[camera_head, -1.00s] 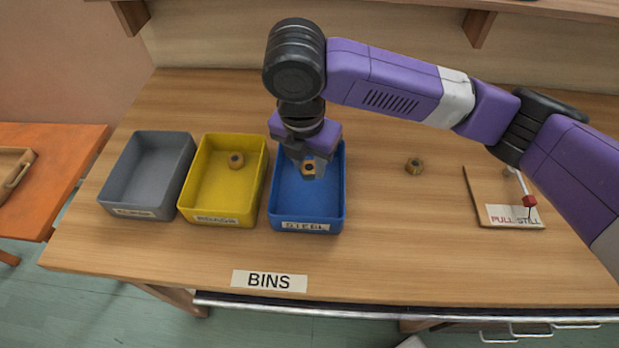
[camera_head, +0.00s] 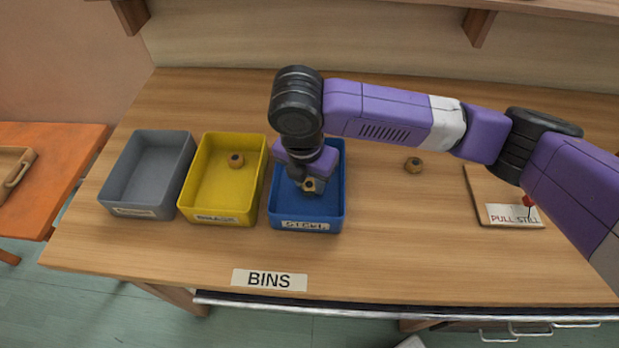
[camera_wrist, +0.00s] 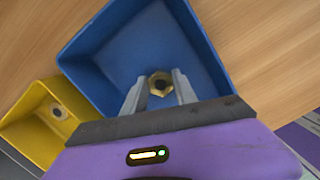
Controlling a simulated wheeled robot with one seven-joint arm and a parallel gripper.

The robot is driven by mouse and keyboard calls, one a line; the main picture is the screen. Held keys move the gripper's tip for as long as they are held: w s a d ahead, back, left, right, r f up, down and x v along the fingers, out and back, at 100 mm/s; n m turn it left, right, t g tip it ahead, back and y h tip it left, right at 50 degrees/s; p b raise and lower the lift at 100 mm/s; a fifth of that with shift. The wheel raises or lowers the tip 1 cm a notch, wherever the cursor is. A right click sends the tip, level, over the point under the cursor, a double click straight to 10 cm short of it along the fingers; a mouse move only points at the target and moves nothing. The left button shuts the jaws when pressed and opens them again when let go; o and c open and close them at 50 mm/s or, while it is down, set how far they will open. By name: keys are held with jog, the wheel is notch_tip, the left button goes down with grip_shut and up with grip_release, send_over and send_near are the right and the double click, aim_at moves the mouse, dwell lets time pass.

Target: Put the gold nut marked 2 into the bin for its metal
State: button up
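A gold nut (camera_head: 310,185) is between the fingers of my gripper (camera_head: 304,181), inside the blue bin (camera_head: 334,205) labelled STEEL. In the wrist view the nut (camera_wrist: 160,84) sits between the two fingertips (camera_wrist: 160,82), which appear shut on it, low over the bin floor. No number is legible on it. The yellow bin (camera_head: 222,203), whose label appears to read BRASS, holds another gold nut (camera_head: 236,160). A third gold nut (camera_head: 414,165) lies on the table right of the bins.
A grey bin (camera_head: 148,172) with a blurred label stands left of the yellow one. A board (camera_head: 486,186) with a PULL STILL card and a red-knobbed lever is at the right. A BINS label (camera_head: 269,280) is at the table's front. The table between blue bin and board is mostly clear.

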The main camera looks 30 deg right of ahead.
aim_at(305, 191)
jog(key=o, duration=0.3)
jog(key=shift+r, duration=0.15)
notch_tip(305, 191, up, 12)
jog(key=s+a, duration=0.1)
jog(key=shift+a, duration=0.3)
